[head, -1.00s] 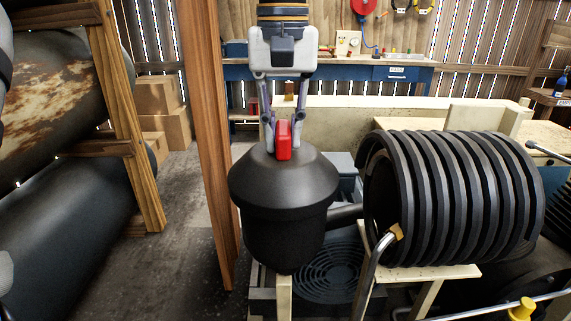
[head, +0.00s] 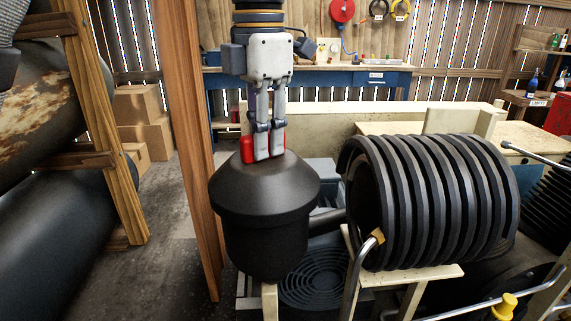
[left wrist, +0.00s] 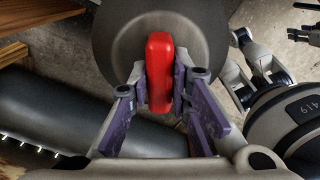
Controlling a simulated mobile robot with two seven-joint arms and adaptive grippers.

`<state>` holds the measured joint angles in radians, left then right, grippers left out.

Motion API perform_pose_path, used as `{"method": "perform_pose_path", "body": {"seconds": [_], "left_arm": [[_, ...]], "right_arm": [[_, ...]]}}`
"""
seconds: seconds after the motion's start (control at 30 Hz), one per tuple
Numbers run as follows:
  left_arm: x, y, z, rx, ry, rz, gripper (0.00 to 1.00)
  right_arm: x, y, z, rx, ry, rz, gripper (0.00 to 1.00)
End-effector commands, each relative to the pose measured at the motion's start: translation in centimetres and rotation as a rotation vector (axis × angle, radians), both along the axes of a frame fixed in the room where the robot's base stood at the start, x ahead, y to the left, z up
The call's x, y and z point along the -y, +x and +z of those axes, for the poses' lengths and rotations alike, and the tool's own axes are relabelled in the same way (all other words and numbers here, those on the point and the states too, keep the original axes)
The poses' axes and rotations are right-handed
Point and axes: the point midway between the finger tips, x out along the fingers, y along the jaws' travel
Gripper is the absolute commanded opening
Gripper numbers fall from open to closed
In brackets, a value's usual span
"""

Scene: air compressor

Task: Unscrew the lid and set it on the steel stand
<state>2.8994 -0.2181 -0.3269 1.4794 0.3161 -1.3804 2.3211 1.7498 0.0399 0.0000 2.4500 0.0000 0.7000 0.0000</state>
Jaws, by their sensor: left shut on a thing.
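The lid (head: 262,185) is a black cone-shaped cap with an upright red grip on top, sitting on a round black housing (head: 268,245). My left gripper (head: 268,150) comes down from above and is shut on the red grip (head: 247,150). In the left wrist view the red grip (left wrist: 160,70) sits between the two fingers, over the dark lid (left wrist: 115,45). My right gripper (left wrist: 238,54) shows at the right of the left wrist view, its fingers apart and empty. I cannot make out a steel stand.
A ribbed black cylinder (head: 440,200) stands right of the housing, with a bent metal pipe (head: 358,275) in front. A wooden post (head: 185,150) rises close at the left. A blue workbench (head: 345,80) and cardboard boxes (head: 140,120) are behind.

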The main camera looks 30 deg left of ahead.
Motion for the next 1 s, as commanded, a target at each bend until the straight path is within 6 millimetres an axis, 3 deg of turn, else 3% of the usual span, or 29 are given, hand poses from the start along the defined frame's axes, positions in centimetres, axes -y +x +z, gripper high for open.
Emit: {"method": "perform_pose_path", "body": {"seconds": [0.43, 1.0], "left_arm": [[0.0, -0.1, 4.3, 0.009, 0.0, -0.005, 0.0], [0.0, 0.0, 5.1, 0.009, 0.0, -0.006, 0.0]], "right_arm": [[0.0, 0.1, 0.1, 0.005, 0.0, 0.0, 0.4], [0.0, 0.1, 0.1, 0.005, 0.0, 0.0, 0.4]]}}
